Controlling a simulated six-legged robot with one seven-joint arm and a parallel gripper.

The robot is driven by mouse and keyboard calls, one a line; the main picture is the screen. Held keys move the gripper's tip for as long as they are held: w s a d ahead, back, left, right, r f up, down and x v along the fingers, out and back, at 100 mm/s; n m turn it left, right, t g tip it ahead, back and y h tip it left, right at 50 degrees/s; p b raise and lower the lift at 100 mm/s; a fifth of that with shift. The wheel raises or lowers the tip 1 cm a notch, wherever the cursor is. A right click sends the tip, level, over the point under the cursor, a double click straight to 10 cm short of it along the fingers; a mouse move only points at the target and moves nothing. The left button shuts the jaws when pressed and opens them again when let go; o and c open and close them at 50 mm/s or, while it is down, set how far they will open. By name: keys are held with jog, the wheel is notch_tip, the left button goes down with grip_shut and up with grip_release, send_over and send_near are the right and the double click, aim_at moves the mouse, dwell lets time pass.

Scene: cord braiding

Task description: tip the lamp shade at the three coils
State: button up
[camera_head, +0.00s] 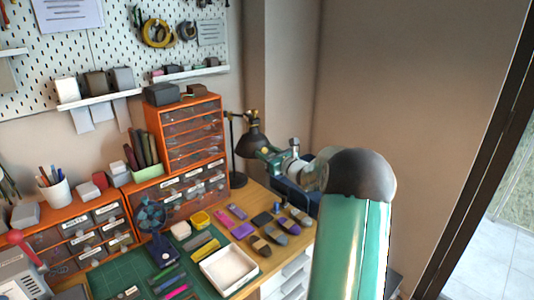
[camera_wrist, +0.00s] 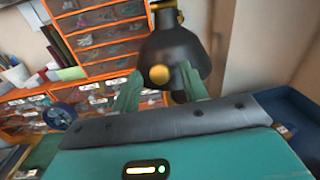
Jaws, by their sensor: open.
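The black lamp shade (camera_head: 252,142) is on a dark stand at the back right of the desk. It fills the upper middle of the wrist view (camera_wrist: 182,48), with a brass knob (camera_wrist: 159,74) on its near side. My gripper (camera_wrist: 158,78) is open, its two green fingers on either side of the knob, close to the shade's lower part. I cannot tell whether they touch it. In the head view, my gripper (camera_head: 268,153) is right beside the shade. Several small bundles (camera_head: 274,234) lie on the desk below; I cannot tell which are the three coils.
Orange drawer cabinets (camera_head: 194,134) stand left of the lamp. A white tray (camera_head: 229,270), a small blue fan (camera_head: 152,218) and a green mat (camera_head: 118,272) lie in front. The beige wall (camera_head: 290,70) is close behind the lamp. A blue bin (camera_wrist: 292,108) is at the right.

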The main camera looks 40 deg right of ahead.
jog(key=shift+w, duration=0.3)
grip_shut()
jog(key=shift+s+a+r+m+g+y, duration=0.15)
jog(key=shift+s+r+g, duration=0.15)
jog(key=shift+r+g, duration=0.5)
jog(key=shift+s+r+m+g+y, duration=0.1)
jog(key=shift+s+r+g, duration=0.2)
jog(key=shift+r+g, duration=0.45)
jog(key=shift+s+a+r+m+g+y, duration=0.15)
jog(key=shift+s+r+g, duration=0.15)
jog(key=shift+r+g, duration=0.5)
jog(key=shift+d, duration=0.15)
grip_release()
